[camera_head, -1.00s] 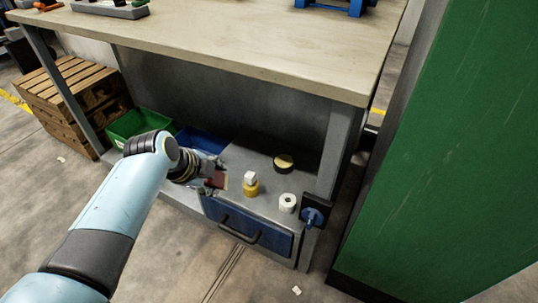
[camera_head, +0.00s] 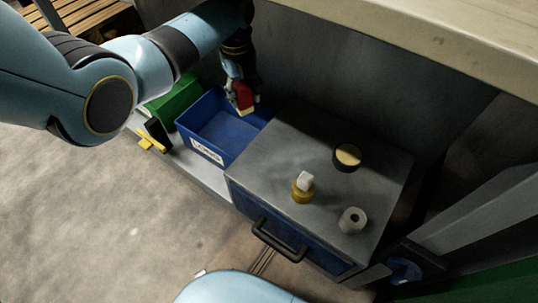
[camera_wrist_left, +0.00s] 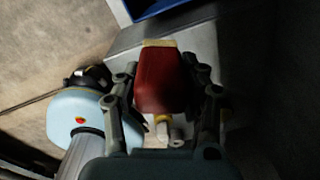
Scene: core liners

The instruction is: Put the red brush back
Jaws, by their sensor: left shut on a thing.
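The red brush (camera_head: 243,97) is held in my left gripper (camera_head: 239,90), which comes down from the top in the head view. In that view the brush overlaps the back right part of the open blue bin (camera_head: 184,126); its height over the bin is hard to tell. In the left wrist view the red body of the brush (camera_wrist_left: 162,80) sits between the two fingers of the left gripper (camera_wrist_left: 165,98), with its pale yellow bristle end pointing up the picture. A blue bin edge (camera_wrist_left: 150,10) shows at the top there. My right gripper is not in view.
A green bin (camera_head: 178,101) stands left of the blue bin. On the grey cabinet top (camera_head: 270,160) to the right are a yellow roll with a white piece (camera_head: 303,190), a dark-and-yellow roll (camera_head: 346,158) and a white roll (camera_head: 352,220). The bench top (camera_head: 430,40) overhangs behind.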

